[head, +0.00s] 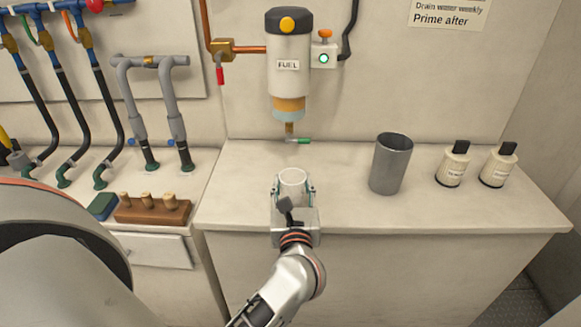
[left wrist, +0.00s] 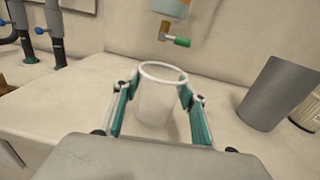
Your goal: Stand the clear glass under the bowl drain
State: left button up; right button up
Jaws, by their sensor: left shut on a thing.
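The clear glass (head: 293,179) is upright at the front of the counter, between the fingers of my left gripper (head: 293,190). In the left wrist view the glass (left wrist: 158,100) has a white rim, and the green-lined fingers of the gripper (left wrist: 155,108) are shut on its two sides. I cannot tell whether its base touches the counter. The fuel filter bowl (head: 288,108) hangs on the back wall under the white FUEL housing (head: 289,60). Its drain (head: 297,140), with a green tip, is behind and above the glass. My right gripper is not in view.
A grey metal cup (head: 390,165) stands to the right of the glass, with two white bottles (head: 453,165) (head: 497,166) beyond it. The counter (head: 240,205) is clear between glass and drain. Grey pipes (head: 150,100) and a brown block with pegs (head: 152,210) are at left.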

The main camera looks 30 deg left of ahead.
pick_arm(q)
jog(key=shift+w+a+f, duration=0.1)
jog(key=shift+w+a, duration=0.2)
jog(key=shift+w, duration=0.05)
jog(key=x, duration=1.3)
jog(key=shift+w+a+p, duration=0.1)
jog(key=shift+a+p, duration=0.1)
jog(key=shift+p, duration=0.1)
jog(key=x, duration=0.3)
jog(key=shift+w+a, duration=0.25)
jog(key=shift+w, duration=0.05)
jog(key=shift+f, duration=0.85)
jog(key=shift+r, duration=0.1)
jog(key=shift+b, duration=0.3)
